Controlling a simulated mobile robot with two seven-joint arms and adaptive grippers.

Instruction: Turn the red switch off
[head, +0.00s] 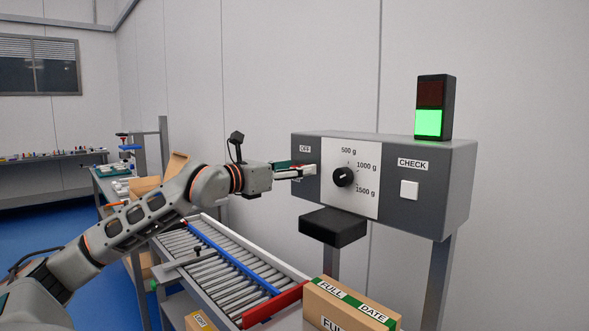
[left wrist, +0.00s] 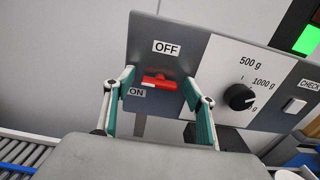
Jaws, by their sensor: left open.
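The red switch (left wrist: 160,81) is on the grey front panel of a control box (head: 427,200), in the left wrist view. The OFF label (left wrist: 167,48) is above it and the ON label (left wrist: 137,92) is at its lower left. The red handle lies roughly level, nearer the ON label. My left gripper (head: 306,171) is open at the left end of the box front. Its two fingers stand on either side of the switch in the left wrist view, with visible gaps; contact cannot be told. In the head view the gripper hides the switch. My right gripper is not in view.
A black dial (head: 343,177) and a white CHECK button (head: 409,190) are right of the switch. The lamp tower (head: 431,122) on top glows green. A black block (head: 333,227) juts out below. A roller conveyor (head: 225,267) and a cardboard box (head: 350,305) are lower down.

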